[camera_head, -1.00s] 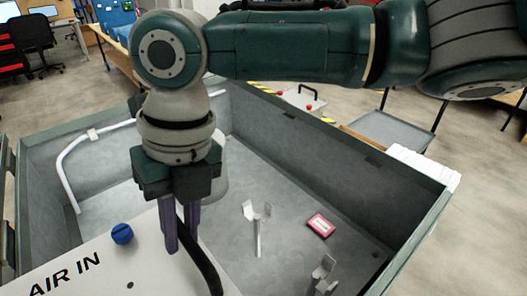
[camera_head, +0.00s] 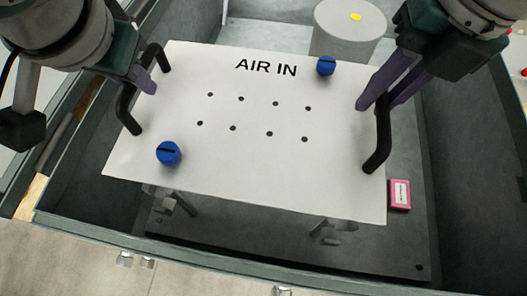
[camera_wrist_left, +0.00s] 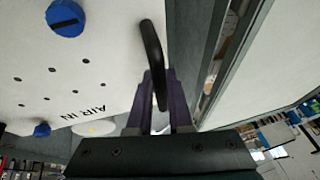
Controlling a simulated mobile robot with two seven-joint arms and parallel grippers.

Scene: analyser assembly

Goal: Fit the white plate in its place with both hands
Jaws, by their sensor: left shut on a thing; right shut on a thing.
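The white plate (camera_head: 250,150) marked "AIR IN" lies over the grey box, with two blue knobs (camera_head: 169,153) (camera_head: 326,66), several dark holes and a black handle at each side. My left gripper (camera_head: 146,80) is shut on the left handle (camera_head: 127,108). In the left wrist view, its purple fingers (camera_wrist_left: 163,105) are around that handle (camera_wrist_left: 152,45). My right gripper (camera_head: 375,98) is shut on the right handle (camera_head: 381,140). Metal brackets (camera_head: 333,232) show below the plate's near edge; I cannot tell whether the plate touches them.
The box's near wall (camera_head: 200,262) runs along the front. A pink box (camera_head: 400,194) lies on the floor of the box, right of the plate. A grey cylinder (camera_head: 350,30) with a yellow spot stands behind the plate. Bare box floor shows at the right.

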